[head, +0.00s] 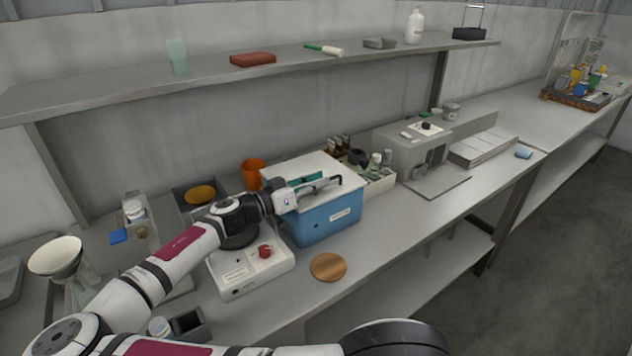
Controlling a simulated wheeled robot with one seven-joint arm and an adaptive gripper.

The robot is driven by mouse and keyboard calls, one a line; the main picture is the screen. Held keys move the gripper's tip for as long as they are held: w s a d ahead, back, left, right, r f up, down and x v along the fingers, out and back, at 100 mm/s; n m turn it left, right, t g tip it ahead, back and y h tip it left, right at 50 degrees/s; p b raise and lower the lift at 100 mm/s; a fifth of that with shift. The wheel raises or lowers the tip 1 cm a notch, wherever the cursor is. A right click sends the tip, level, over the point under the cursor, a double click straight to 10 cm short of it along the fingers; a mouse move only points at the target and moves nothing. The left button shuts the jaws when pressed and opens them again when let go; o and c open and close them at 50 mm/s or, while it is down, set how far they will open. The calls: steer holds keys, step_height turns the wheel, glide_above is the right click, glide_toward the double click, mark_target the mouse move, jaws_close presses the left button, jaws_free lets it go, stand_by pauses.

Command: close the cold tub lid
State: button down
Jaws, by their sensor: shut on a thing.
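The cold tub (328,222) is a blue box with a small white label on its front, standing on the bench near the middle of the head view. Its white lid (291,168) lies over the top and looks almost level; whether a gap is left under it cannot be made out. A teal patch shows on top beside my gripper. My gripper (326,184) reaches over the tub from the left, its dark fingers at the front part of the lid. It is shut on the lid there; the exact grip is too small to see.
A white stirrer plate (250,272) with a red knob stands just left of the tub, under my arm. A round wooden disc (328,267) lies in front. An orange cup (252,174) stands behind left, a bottle tray (381,183) to the right. A shelf (120,86) runs above.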

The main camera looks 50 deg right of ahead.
steer(key=shift+s+f, duration=0.3)
steer(key=shift+s, duration=0.1)
steer(key=c, duration=1.7)
jaws_free()
steer(key=shift+a, duration=0.1)
steer(key=shift+w, duration=0.1)
steer(key=v, duration=1.2)
steer(key=shift+w+r, duration=0.1)
steer(key=shift+r, duration=0.05)
steer(key=shift+r, duration=0.1)
